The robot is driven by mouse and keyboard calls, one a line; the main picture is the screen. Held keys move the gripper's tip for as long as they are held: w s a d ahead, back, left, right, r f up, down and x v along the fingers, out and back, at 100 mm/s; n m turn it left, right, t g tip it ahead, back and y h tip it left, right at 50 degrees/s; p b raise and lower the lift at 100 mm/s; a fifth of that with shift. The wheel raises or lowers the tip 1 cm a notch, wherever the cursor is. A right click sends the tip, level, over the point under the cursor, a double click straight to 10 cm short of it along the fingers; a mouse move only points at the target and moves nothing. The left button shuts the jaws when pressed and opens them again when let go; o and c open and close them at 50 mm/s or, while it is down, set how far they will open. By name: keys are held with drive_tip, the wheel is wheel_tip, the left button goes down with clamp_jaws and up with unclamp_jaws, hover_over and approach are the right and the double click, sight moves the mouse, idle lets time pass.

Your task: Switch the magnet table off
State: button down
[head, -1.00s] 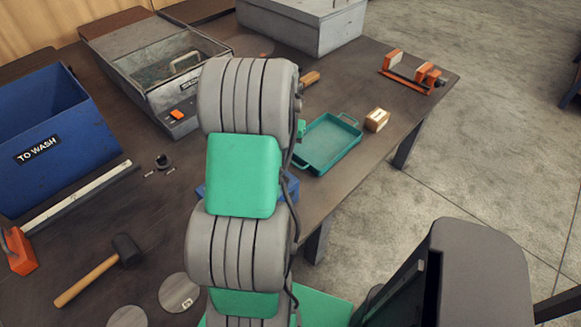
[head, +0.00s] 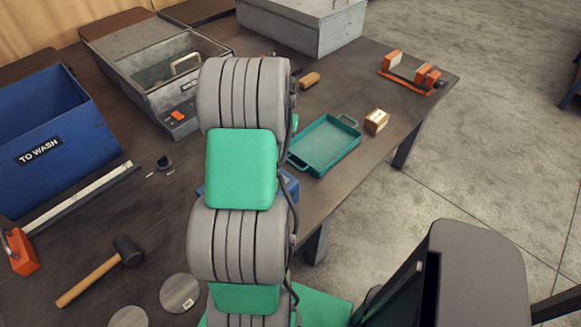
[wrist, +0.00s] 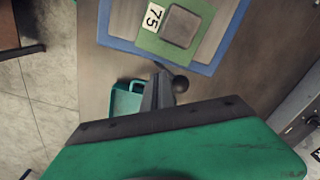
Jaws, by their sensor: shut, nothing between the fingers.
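In the wrist view, a grey plate with a blue border (wrist: 121,44) lies at the top; it appears to be the magnet table. On it is a green piece (wrist: 149,42) with a "75" label and a grey square. In the head view only a blue edge (head: 290,184) shows beside my arm. A dark ball knob (wrist: 180,84), apparently on a lever, is by the plate's near edge. My gripper (wrist: 156,78) is shut and empty, with its fingertips just left of the knob. I cannot tell whether they touch. In the head view my arm hides the gripper.
A teal tray (head: 325,146) and a wooden block (head: 376,121) sit near the table's right edge. A mallet (head: 101,270), a blue "TO WASH" bin (head: 50,125), a grey metal box (head: 300,22) and an orange clamp-like fixture (head: 411,73) stand around.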

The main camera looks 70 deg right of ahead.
wheel_tip(320, 180, up, 8)
drive_tip(key=s+p, duration=0.1)
drive_tip(key=p, duration=0.3)
drive_tip(key=shift+s+a+p, duration=0.35)
drive_tip(key=shift+p, duration=0.05)
